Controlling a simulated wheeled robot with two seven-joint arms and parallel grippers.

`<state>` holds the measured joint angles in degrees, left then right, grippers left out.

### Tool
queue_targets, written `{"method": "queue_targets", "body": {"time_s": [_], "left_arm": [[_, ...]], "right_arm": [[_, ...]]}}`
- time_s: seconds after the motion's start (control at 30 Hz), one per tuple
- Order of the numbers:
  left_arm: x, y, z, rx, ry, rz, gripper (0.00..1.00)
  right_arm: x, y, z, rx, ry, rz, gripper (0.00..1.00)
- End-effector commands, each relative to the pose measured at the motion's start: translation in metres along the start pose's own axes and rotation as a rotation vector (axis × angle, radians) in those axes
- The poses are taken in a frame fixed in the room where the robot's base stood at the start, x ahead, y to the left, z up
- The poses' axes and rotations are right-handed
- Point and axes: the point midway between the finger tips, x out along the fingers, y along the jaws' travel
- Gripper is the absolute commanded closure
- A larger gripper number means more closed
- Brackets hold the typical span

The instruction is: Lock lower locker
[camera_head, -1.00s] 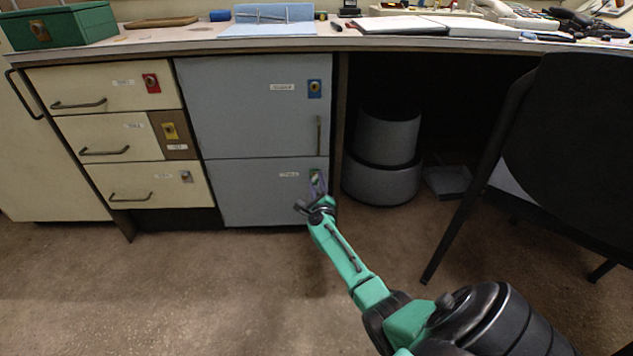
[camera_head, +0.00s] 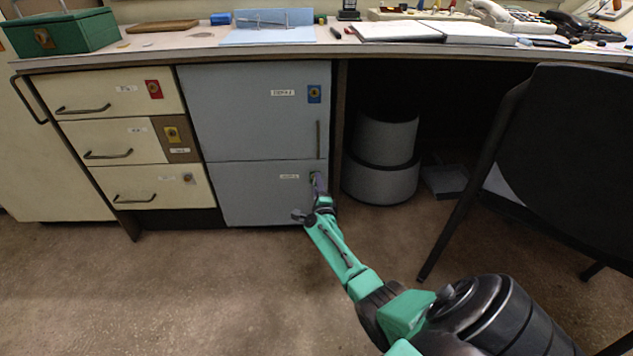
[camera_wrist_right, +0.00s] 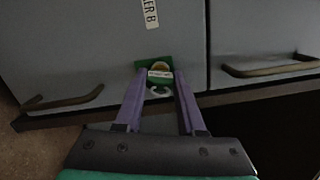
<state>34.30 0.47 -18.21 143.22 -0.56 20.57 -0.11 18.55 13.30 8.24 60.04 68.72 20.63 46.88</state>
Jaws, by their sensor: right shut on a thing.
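The lower locker (camera_head: 260,200) is a grey door under the upper locker door. Its label (camera_wrist_right: 150,14) shows at the top of the right wrist view. A green lock plate (camera_wrist_right: 143,75) sits by the door's edge, with a key (camera_wrist_right: 160,91) at its middle and a pale tag across it. My right gripper (camera_wrist_right: 160,76) has its purple fingers on either side of the key and is shut on it. In the head view the right gripper (camera_head: 317,180) reaches the lock and hides most of it. My left gripper is not in view.
The upper locker (camera_head: 250,110) has a blue lock plate (camera_head: 314,94). The lower locker's handle (camera_wrist_right: 65,101) is close to my fingers. Cream drawers (camera_head: 120,140) stand left, a grey bin (camera_head: 382,183) under the desk, and a black chair (camera_head: 570,160) at right. Floor in front is clear.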

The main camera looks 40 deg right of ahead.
Motion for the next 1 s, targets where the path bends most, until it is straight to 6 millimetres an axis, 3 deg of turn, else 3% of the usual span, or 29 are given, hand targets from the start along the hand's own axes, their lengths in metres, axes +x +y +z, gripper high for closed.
{"method": "queue_targets", "body": {"time_s": [0.13, 0.47, 0.6, 0.97, 1.0], "left_arm": [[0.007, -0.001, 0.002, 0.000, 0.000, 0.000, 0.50], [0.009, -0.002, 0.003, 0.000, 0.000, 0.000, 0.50], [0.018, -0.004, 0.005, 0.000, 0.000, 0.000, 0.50], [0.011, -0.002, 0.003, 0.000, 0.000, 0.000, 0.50], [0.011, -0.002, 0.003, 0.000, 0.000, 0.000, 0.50]], "right_arm": [[0.001, -0.003, 0.001, -0.089, -0.001, 0.009, 1.00], [0.001, -0.002, 0.001, -0.116, -0.001, 0.012, 1.00], [0.001, -0.005, 0.002, -0.231, -0.001, 0.025, 1.00], [0.000, -0.001, 0.001, -0.181, -0.002, 0.019, 1.00], [0.000, -0.001, 0.001, -0.181, -0.002, 0.019, 0.50]]}}
